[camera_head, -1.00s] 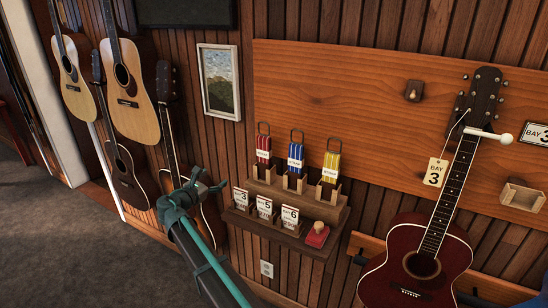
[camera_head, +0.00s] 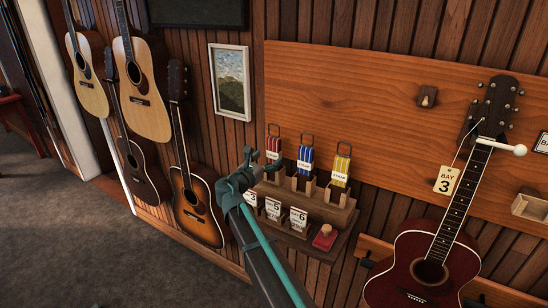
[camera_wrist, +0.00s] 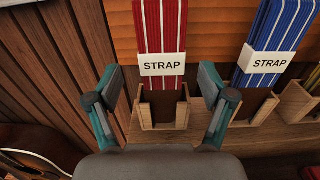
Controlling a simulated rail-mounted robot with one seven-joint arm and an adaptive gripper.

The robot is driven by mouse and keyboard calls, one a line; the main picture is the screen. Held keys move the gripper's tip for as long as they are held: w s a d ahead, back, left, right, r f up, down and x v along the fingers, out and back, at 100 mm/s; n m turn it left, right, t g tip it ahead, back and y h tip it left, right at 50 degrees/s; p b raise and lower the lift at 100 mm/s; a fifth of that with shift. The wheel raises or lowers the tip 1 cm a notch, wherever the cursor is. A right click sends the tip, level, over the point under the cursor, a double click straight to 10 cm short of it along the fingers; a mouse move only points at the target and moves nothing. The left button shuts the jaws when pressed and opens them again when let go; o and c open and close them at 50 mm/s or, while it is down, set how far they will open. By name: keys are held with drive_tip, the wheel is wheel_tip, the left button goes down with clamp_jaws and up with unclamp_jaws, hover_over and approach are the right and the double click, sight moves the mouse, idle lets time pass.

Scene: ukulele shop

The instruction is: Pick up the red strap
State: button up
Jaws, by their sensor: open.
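The red strap (camera_head: 273,146) is a folded red bundle with white stripes and a white band reading STRAP. It stands upright in the leftmost wooden holder on the small wall shelf, and it shows large in the wrist view (camera_wrist: 162,30). My gripper (camera_head: 245,165) is at the shelf's left end, just in front of the red strap, partly covering its holder in the head view. In the wrist view my gripper (camera_wrist: 161,92) is open, with one finger on each side of the strap's holder. Neither finger visibly grips the strap.
A blue strap (camera_head: 306,155) and a yellow strap (camera_head: 341,166) stand in holders to the right. Bay cards (camera_head: 298,218) and a red-topped block (camera_head: 325,236) sit on the lower shelf. A dark red guitar (camera_head: 428,262) hangs at right; several guitars hang at left.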

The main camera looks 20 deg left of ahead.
sight(272, 155)
drive_tip(key=w, duration=0.2)
drive_tip(key=w+d+p, duration=0.1)
drive_tip(key=w, duration=0.1)
drive_tip(key=shift+w, duration=0.15)
drive_tip(key=shift+c, duration=0.3)
drive_tip(key=c, duration=1.3)
drive_tip(key=shift+o, duration=0.2)
wheel_tip(272, 155, up, 10)
drive_tip(key=shift+b, duration=0.95)
